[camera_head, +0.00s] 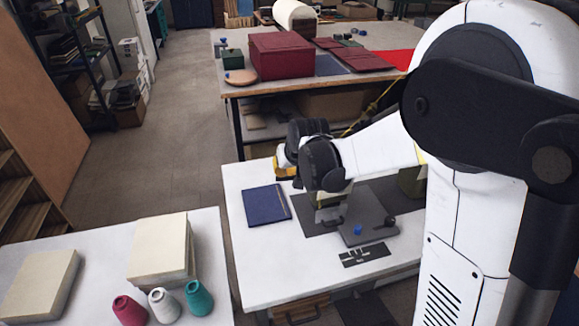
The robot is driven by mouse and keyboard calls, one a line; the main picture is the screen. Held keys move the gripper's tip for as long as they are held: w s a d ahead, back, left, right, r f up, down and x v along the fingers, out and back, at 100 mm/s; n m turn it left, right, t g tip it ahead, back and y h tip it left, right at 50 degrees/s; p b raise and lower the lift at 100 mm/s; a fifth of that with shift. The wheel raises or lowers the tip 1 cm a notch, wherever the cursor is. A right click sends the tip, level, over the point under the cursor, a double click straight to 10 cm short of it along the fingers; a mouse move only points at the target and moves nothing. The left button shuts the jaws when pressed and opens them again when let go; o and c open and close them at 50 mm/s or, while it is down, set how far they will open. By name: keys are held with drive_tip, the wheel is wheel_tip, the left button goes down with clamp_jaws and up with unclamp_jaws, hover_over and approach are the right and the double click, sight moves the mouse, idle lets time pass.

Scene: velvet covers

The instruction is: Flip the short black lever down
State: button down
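A grey device plate (377,209) lies on the dark mat on the white table. A short black lever with a round knob (390,221) stands at its right side, and a small blue knob (358,230) sits near its front. A black handle-like part (331,221) shows at the device's left, partly under my arm. My black wrist joint (322,163) hangs over the device's left part, left of and above the knobbed lever and apart from it. My gripper's fingers are not clearly distinguishable there, so their opening cannot be read.
A blue notebook (267,205) lies left of the mat (317,219). A black slotted plate (365,255) lies at the front. The near-left table holds paper stacks (158,252) and colored cones (163,305). A back table holds a red box (282,56).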

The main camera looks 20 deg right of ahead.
sight(283, 180)
drive_tip(key=f+h, duration=0.1)
drive_tip(key=a+f+h+b, duration=0.1)
drive_tip(key=shift+f+n, duration=0.3)
drive_tip(key=shift+n, duration=0.1)
drive_tip(key=shift+f+b, duration=0.65)
drive_tip(key=shift+f, duration=0.2)
drive_tip(key=shift+d, duration=0.1)
drive_tip(key=shift+r+p, duration=0.6)
drive_tip(key=shift+r, duration=0.2)
